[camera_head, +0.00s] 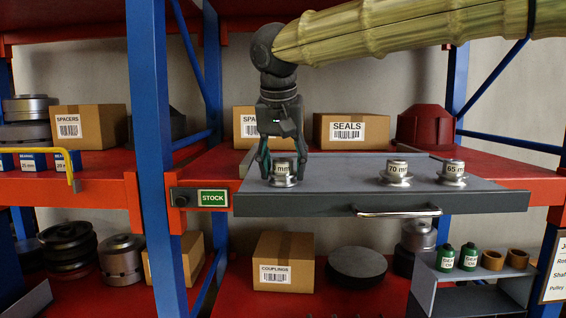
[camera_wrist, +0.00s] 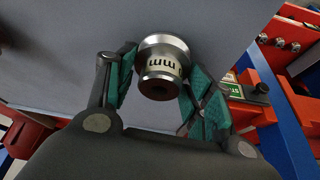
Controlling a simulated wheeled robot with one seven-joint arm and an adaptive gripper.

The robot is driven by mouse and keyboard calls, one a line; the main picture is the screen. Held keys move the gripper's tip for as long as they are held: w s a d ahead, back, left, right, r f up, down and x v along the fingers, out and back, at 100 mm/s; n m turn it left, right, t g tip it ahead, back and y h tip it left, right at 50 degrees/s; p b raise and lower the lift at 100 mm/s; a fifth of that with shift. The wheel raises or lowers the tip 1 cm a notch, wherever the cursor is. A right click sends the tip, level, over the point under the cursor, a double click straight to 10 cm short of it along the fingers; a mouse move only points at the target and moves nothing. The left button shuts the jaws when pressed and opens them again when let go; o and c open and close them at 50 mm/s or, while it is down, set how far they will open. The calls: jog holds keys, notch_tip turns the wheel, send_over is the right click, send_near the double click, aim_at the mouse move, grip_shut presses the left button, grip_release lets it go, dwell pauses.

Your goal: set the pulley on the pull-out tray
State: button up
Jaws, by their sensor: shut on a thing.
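My gripper (camera_head: 283,165) points down over the left part of the grey pull-out tray (camera_head: 340,166). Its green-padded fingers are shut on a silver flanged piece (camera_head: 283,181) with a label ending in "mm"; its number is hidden. The piece is upright, at the tray surface, and seems to touch it. In the wrist view the silver piece (camera_wrist: 163,48) sits between the two fingers, with a dark bore in its end. Two similar silver pieces, marked 70 mm (camera_head: 397,174) and 65 mm (camera_head: 453,174), stand on the tray's right part. A black grooved pulley (camera_head: 68,246) lies on the lower left shelf.
Blue rack posts (camera_head: 157,150) stand left of the tray. A spacers box (camera_head: 90,126), a seals box (camera_head: 351,131) and a red part (camera_head: 425,127) are on the shelf behind. The tray's middle is clear. A grey holder (camera_head: 470,280) with green bottles stands below right.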

jog(key=o, duration=1.2)
jog(key=shift+f, duration=0.1)
jog(key=b+v, duration=0.4)
jog(key=v, duration=0.8)
